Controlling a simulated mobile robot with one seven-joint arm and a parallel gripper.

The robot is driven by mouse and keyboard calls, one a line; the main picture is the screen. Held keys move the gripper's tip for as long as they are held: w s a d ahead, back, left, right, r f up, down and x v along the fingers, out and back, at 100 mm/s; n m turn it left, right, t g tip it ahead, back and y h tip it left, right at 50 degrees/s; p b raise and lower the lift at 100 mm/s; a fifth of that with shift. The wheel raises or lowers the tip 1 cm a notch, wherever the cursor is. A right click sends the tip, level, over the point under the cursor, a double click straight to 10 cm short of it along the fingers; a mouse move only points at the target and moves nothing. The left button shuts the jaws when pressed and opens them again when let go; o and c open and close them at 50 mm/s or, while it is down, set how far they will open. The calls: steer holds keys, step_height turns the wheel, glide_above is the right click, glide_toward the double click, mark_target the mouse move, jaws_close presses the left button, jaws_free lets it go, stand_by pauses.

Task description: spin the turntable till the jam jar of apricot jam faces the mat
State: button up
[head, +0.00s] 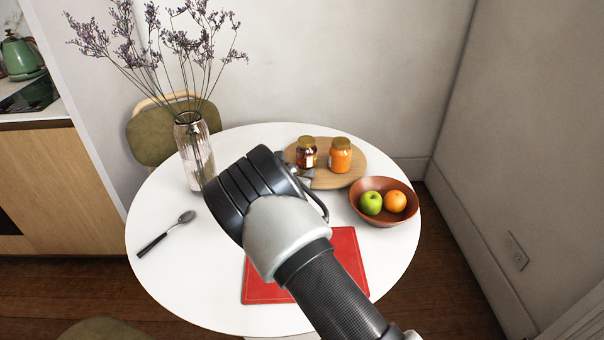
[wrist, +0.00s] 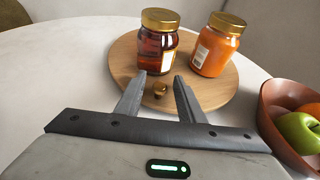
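The round wooden turntable (head: 346,178) stands at the back right of the white table; it also shows in the wrist view (wrist: 215,95). The orange jar (head: 340,157), which looks like the apricot jam, is on its right part, also in the wrist view (wrist: 217,48). A dark amber jar (head: 306,154) stands left of it, also in the wrist view (wrist: 157,45). A small brass-coloured knob (wrist: 160,89) is near the turntable's front edge. My gripper (wrist: 160,80) is open, its fingers on either side of the knob, contact unclear. The red mat (head: 347,255) lies at the front, partly hidden by my arm.
A brown bowl (head: 383,212) with a green apple (head: 370,203) and an orange (head: 395,201) stands close right of the turntable. A glass vase (head: 195,150) with dried flowers and a spoon (head: 165,234) are on the left. Table around the spoon is clear.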

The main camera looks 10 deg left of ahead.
steer(key=shift+w+f, duration=0.1)
steer(key=shift+w, duration=0.15)
jaws_close()
steer(key=shift+s+a, duration=0.1)
